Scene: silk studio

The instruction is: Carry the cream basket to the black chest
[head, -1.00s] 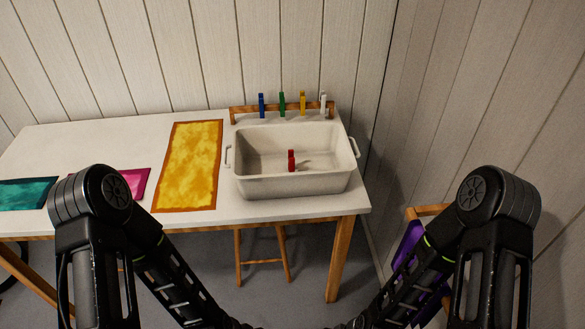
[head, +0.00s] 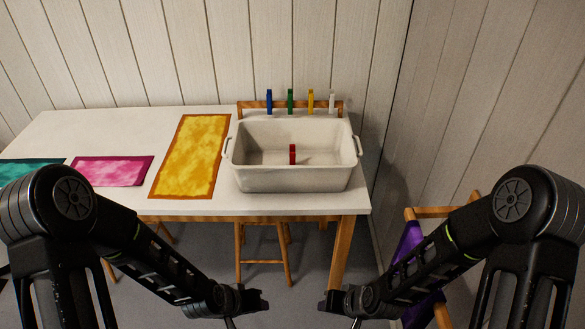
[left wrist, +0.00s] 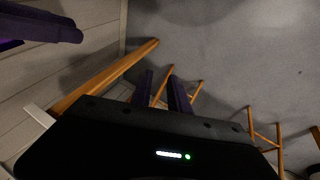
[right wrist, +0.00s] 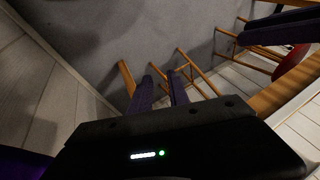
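The cream basket (head: 293,180) stands upright on the white table near its right end, with a handle at each side. A small red peg-like piece (head: 292,154) is inside it. My left gripper (head: 262,301) and right gripper (head: 326,303) are low in front of the table, nearer me than the basket and apart from it. Both are empty. In the left wrist view the left fingers (left wrist: 162,90) stand apart with floor between them. The right fingers (right wrist: 160,90) stand apart in the right wrist view. No black chest is in view.
A wooden rack (head: 246,110) with blue, green, yellow and white pegs stands behind the basket. Yellow (head: 190,158), pink (head: 112,170) and teal (head: 18,170) cloths lie left on the table (head: 75,130). A stool (head: 262,262) is underneath. A purple-cloth frame (head: 410,245) stands right, near the wall.

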